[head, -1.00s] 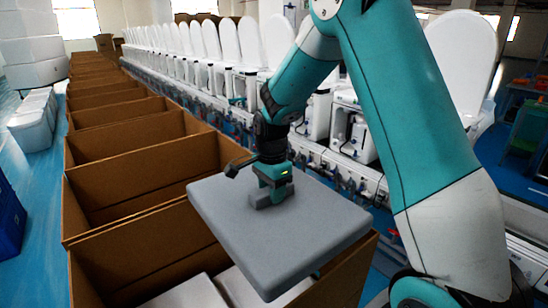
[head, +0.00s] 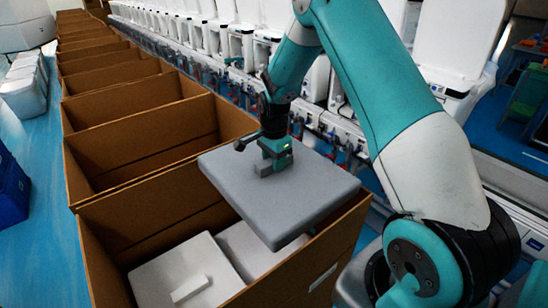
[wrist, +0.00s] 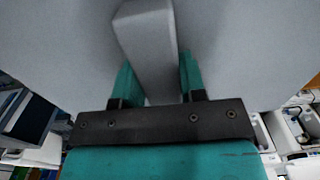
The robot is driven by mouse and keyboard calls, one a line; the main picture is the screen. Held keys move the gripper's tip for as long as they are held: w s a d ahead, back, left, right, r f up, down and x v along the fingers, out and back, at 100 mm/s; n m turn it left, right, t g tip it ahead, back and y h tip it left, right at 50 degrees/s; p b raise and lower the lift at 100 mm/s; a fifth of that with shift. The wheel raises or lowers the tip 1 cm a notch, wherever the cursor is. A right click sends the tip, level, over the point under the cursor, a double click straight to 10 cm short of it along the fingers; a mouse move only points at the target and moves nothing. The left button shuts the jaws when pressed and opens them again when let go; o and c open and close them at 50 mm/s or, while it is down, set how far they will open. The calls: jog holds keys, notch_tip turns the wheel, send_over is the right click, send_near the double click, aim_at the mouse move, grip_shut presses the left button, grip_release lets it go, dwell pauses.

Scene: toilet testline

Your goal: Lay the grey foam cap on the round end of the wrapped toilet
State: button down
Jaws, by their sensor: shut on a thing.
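The grey foam cap (head: 290,205) is a thick square slab with a raised rib on its top. My gripper (head: 268,165) is shut on this rib and holds the cap roughly level above the right side of the nearest cardboard box. In the wrist view, the rib stands between the fingers of my gripper (wrist: 155,75), and the cap (wrist: 60,55) fills most of the picture. Two white pieces lie inside the nearest box: a left one (head: 165,265) with a small raised bar, and a right one (head: 255,250) partly under the cap. I cannot make out a wrapped toilet or its round end.
The nearest open cardboard box (head: 110,265) has upright walls around the white pieces. More open boxes (head: 140,130) run back in a row. A line of white toilets (head: 455,75) stands to the right.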

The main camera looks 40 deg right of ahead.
notch_tip(320, 180, down, 32)
jog(key=b, duration=2.2)
jog(key=shift+f, duration=0.15)
jog(key=shift+f+b, duration=0.4)
jog(key=shift+b, duration=0.05)
jog(key=c, duration=0.6)
grip_release()
